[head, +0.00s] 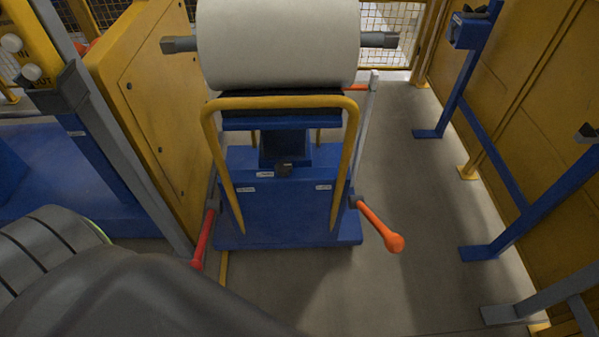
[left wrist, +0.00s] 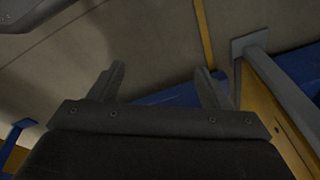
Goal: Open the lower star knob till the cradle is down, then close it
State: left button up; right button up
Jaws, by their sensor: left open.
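A small dark knob (head: 284,169) sits on the front of the blue lift trolley (head: 290,215), beside a small white label too small to read. I cannot make out a star shape. The dark cradle (head: 280,101) is up on the trolley's column, under a large pale roll (head: 278,45) with a grey shaft end on each side. In the left wrist view my left gripper (left wrist: 162,78) is open, its two fingers apart with nothing between them. Its fingers do not show in the head view, where my dark arm fills the lower left. My right gripper is not in view.
A yellow hoop handle (head: 280,102) frames the trolley's front. A red-handled lever (head: 203,240) and an orange-handled lever (head: 380,227) stick out at its sides. A yellow cabinet (head: 150,110) stands left, blue frames (head: 530,205) right. The floor in front is clear.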

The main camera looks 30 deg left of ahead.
pick_arm(q)
jog(key=w+a+r+t+y+b, duration=0.1)
jog(key=w+r+t+b, duration=0.2)
jog(key=w+r+b, duration=0.7)
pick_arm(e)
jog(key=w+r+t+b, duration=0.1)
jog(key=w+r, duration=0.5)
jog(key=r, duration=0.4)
pick_arm(q)
jog(key=m+t+h+b, duration=0.3)
jog(key=t+h, duration=0.4)
jog(key=t, duration=0.5)
send_near(278, 172)
jog(key=x, duration=1.1)
jog(key=shift+w, duration=0.2)
jog(key=shift+w+d, duration=0.1)
jog(key=shift+w, duration=0.55)
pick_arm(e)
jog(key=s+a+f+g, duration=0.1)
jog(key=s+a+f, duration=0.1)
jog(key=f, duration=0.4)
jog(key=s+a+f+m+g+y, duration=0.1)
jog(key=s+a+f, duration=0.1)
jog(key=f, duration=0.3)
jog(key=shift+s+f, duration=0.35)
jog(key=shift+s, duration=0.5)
pick_arm(q)
jog(key=shift+c, duration=0.3)
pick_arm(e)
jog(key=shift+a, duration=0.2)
